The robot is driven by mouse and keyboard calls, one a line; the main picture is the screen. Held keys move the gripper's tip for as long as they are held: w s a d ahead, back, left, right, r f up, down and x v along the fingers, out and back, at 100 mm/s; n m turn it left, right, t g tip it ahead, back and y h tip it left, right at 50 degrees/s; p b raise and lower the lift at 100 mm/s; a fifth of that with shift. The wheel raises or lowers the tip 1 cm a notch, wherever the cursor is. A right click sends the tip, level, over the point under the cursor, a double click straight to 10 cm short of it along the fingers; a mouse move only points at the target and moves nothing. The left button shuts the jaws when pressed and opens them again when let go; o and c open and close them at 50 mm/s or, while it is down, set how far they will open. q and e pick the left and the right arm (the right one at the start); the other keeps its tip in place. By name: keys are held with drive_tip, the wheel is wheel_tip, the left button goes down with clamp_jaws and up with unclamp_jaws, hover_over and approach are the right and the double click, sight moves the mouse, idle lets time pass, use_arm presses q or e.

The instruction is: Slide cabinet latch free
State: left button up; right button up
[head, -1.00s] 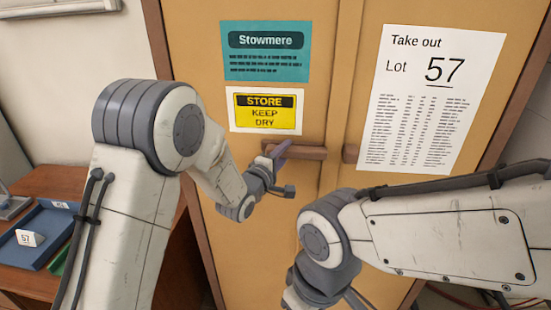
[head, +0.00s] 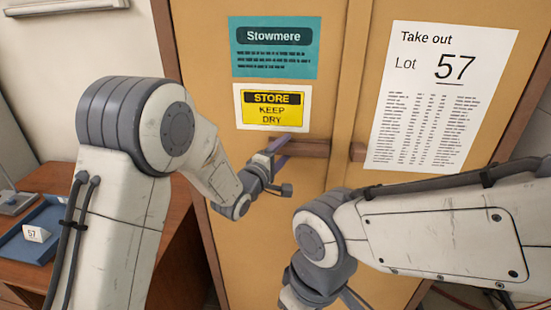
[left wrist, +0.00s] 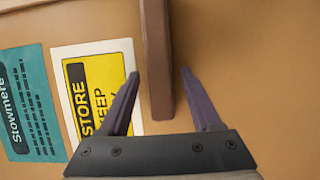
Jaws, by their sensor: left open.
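The latch, a brown wooden bar (head: 312,149), lies level across the cabinet's left door (head: 270,200) and reaches the centre seam. My left gripper (head: 280,148) is at the bar's left end, open, with purple fingers. In the left wrist view, the bar (left wrist: 158,60) runs down between the two spread fingers of this gripper (left wrist: 159,75), with a gap on both sides. I cannot tell how deep the fingers reach around it. My right arm crosses the lower right of the head view; its gripper fingers are not visible.
A short brown piece (head: 358,152) is on the right door. A teal sign (head: 275,62), a yellow sign (head: 272,107) and a white lot 57 sheet (head: 440,95) are on the doors. A wooden table (head: 60,185) with a blue tray (head: 45,245) stands at left.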

use_arm(q)
drive_tip(key=b+v, duration=0.3)
drive_tip(key=v, duration=0.6)
drive_tip(key=shift+s, duration=0.3)
drive_tip(key=shift+a, duration=0.15)
